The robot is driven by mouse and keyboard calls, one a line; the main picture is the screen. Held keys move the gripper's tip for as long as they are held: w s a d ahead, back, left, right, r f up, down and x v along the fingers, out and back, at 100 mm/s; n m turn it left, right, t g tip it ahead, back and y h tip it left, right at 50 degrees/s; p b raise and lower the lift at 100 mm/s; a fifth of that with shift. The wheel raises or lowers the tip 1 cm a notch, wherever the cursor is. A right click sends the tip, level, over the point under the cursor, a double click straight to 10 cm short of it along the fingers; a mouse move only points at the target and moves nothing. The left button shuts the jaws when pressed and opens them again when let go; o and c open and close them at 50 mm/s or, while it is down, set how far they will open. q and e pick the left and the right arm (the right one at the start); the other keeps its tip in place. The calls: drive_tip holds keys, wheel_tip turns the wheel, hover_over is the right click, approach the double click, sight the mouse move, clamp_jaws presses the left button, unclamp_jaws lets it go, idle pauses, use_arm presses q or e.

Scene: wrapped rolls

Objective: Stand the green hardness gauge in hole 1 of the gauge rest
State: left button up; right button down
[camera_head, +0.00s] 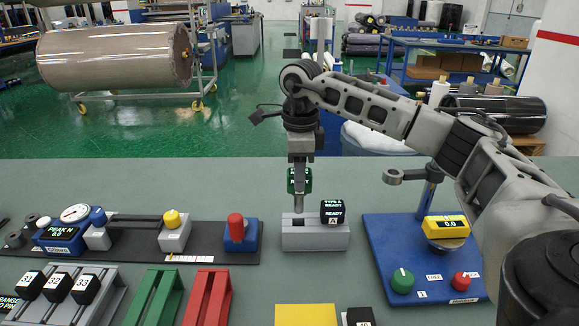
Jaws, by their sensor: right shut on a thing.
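My right gripper (301,158) comes down from above and is shut on the green hardness gauge (299,182), a small dark green block with "READY" on its face. The gauge is upright, with a thin stem below it. It is over the left part of the gauge rest (312,241), a grey block on the table. The stem's lower end meets the rest's top in the picture; I cannot tell whether it is in a hole. A black gauge (333,210) marked "TYPE A READY" stands at the rest's right end. My left gripper is not in view.
A blue stand (385,262) with a yellow display and green and red knobs is to the right. A dark-based tester (215,252) lies to the left. Green (152,298) and red (208,297) racks, numbered black blocks and a yellow block (305,315) are in front.

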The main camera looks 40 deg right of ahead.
sight(299, 212)
drive_tip(key=shift+s+f+b, duration=0.1)
drive_tip(key=shift+f+b, duration=0.2)
drive_tip(key=shift+f, duration=0.25)
wheel_tip(299, 212, down, 3)
drive_tip(key=shift+r+b, duration=0.2)
drive_tip(key=shift+b, duration=0.95)
drive_tip(key=shift+f+b, duration=0.6)
drive_tip(key=shift+f, duration=0.2)
drive_tip(key=shift+f+b, duration=0.45)
drive_tip(key=shift+f, duration=0.45)
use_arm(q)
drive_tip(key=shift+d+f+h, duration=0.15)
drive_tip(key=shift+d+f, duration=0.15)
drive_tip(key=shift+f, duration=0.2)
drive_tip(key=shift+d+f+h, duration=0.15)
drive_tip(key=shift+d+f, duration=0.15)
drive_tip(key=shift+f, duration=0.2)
use_arm(e)
drive_tip(key=shift+f, duration=0.3)
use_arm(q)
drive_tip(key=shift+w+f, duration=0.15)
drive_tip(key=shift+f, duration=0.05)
use_arm(e)
drive_tip(key=shift+f, duration=0.3)
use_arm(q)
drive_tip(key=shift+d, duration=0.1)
use_arm(e)
drive_tip(key=c, duration=1)
unclamp_jaws()
drive_tip(key=shift+o, duration=0.2)
